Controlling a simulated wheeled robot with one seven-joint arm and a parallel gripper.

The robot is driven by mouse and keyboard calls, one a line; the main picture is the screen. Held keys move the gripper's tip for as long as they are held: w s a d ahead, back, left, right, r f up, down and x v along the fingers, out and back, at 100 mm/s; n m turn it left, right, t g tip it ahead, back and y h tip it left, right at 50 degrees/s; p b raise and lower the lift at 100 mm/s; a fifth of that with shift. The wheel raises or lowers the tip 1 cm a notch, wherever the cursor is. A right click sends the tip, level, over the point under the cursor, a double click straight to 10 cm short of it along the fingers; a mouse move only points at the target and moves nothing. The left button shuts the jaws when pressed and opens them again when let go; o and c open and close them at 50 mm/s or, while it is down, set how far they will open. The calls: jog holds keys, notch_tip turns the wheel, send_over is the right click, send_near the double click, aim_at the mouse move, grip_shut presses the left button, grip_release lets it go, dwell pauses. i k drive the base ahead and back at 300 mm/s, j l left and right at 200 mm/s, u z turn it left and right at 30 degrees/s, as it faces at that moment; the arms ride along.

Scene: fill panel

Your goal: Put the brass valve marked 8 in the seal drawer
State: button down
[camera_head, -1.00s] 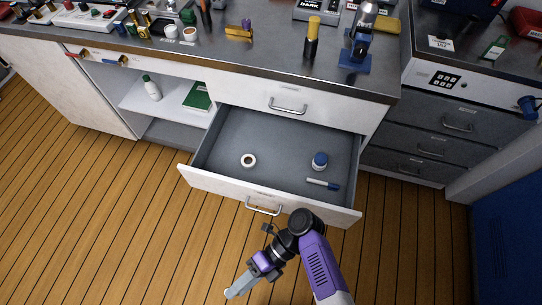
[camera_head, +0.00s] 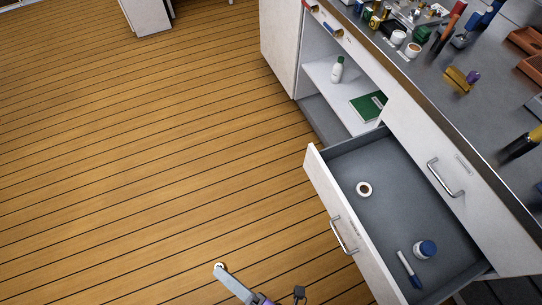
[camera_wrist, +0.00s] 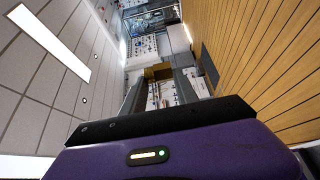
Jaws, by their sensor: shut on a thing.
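My gripper (camera_head: 222,270) is at the bottom of the head view, over the floor to the left of the open drawer. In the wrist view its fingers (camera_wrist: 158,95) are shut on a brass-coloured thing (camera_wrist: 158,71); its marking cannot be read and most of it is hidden. A drawer (camera_head: 328,205) stands pulled out; its label is too small to read. It holds a white ring (camera_head: 364,189), a blue-capped jar (camera_head: 425,249) and a marker (camera_head: 408,270). A brass valve with a purple part (camera_head: 458,80) lies on the counter, its number unreadable.
The counter (camera_head: 430,88) bears several small items along its back. Beside the drawer, an open shelf holds a white bottle (camera_head: 337,69) and a green book (camera_head: 368,106). The wooden floor (camera_head: 150,150) at left is clear. The drawer's middle has bare room.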

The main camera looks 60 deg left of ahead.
aim_at(382, 202)
jog(key=i, duration=1.5)
